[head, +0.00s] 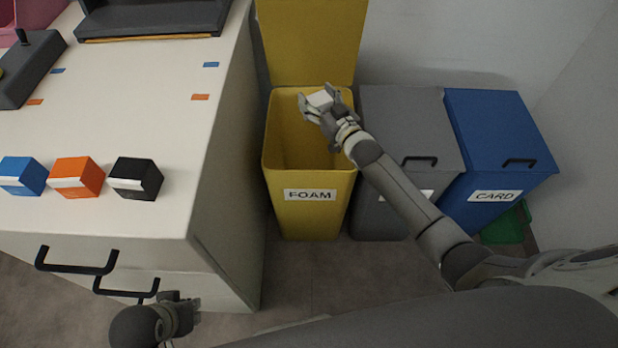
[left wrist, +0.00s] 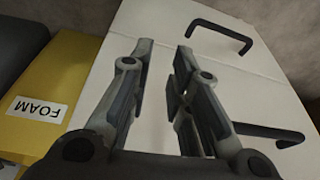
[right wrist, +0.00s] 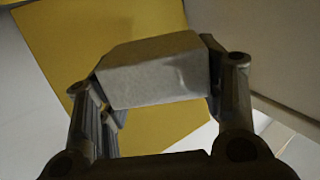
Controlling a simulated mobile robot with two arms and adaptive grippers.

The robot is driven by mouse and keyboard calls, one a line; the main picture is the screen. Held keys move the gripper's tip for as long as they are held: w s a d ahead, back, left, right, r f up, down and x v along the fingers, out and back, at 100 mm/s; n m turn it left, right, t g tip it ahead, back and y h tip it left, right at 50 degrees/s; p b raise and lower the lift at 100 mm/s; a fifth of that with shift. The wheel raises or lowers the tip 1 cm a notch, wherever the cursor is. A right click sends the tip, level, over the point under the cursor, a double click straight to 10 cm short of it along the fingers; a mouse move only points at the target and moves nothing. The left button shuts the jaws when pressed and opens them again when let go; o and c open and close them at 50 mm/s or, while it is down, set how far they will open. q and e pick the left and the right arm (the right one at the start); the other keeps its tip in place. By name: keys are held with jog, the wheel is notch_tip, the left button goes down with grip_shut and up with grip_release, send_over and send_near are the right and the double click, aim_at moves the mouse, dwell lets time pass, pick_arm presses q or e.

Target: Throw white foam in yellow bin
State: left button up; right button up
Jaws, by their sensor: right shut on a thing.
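The white foam (head: 320,99) is a small pale block held in my right gripper (head: 322,106), over the opening of the yellow bin. In the right wrist view the foam (right wrist: 150,72) sits between both fingers of my right gripper (right wrist: 160,85). The yellow bin (head: 312,213) is labelled FOAM, and its lid (head: 311,40) stands open at the back. My left gripper (left wrist: 162,75) is open and empty, in front of the white cabinet's drawer handles. The bottom of the bin is in shadow.
A grey bin (head: 410,125) and a blue bin (head: 497,135) labelled CARD stand shut to the right. On the white cabinet (head: 165,110) stand a blue box (head: 22,176), an orange box (head: 77,177) and a black box (head: 135,179). A wall rises behind the bins.

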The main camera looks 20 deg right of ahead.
notch_tip(320, 180, down, 2)
jog(key=shift+f+b, duration=0.15)
jog(key=shift+b, duration=0.55)
pick_arm(q)
jog(key=shift+v, duration=1.65)
pick_arm(e)
jog(key=shift+f, duration=0.15)
pick_arm(q)
jog(key=shift+s+a, duration=0.1)
pick_arm(e)
jog(key=o, duration=0.8)
pick_arm(q)
jog(key=shift+f, duration=0.1)
pick_arm(e)
jog(key=shift+o, duration=0.2)
notch_tip(320, 180, up, 10)
jog(key=shift+r, duration=0.1)
